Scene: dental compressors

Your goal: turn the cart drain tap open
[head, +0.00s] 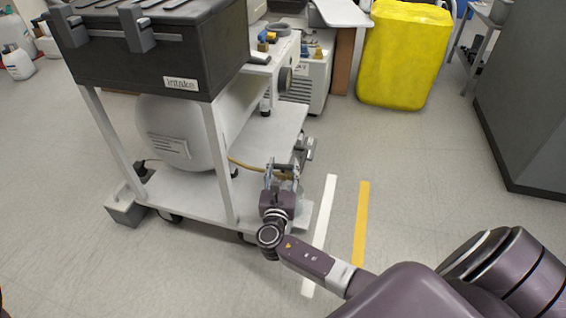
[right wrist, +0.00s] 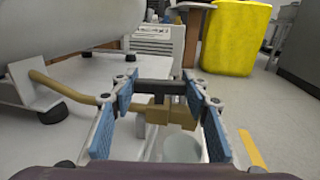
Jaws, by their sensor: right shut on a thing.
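The drain tap is a brass body (right wrist: 172,114) with a dark lever (right wrist: 158,87), on the end of a brass pipe (right wrist: 62,92) from the white tank (head: 180,130) on the cart (head: 270,132). In the head view the tap is mostly hidden by my right gripper (head: 283,168), at the cart's lower right corner. In the right wrist view the gripper's blue-padded fingers (right wrist: 160,86) stand either side of the lever and are shut on it. The lever lies crosswise between them, roughly in line with the brass body. My left gripper is not in view.
A pale translucent container (right wrist: 182,148) sits beneath the tap. A black box marked "intake" (head: 165,55) tops the cart. A yellow container (head: 405,55) stands at the back right. White and yellow floor stripes (head: 361,225) run beside the cart over open floor.

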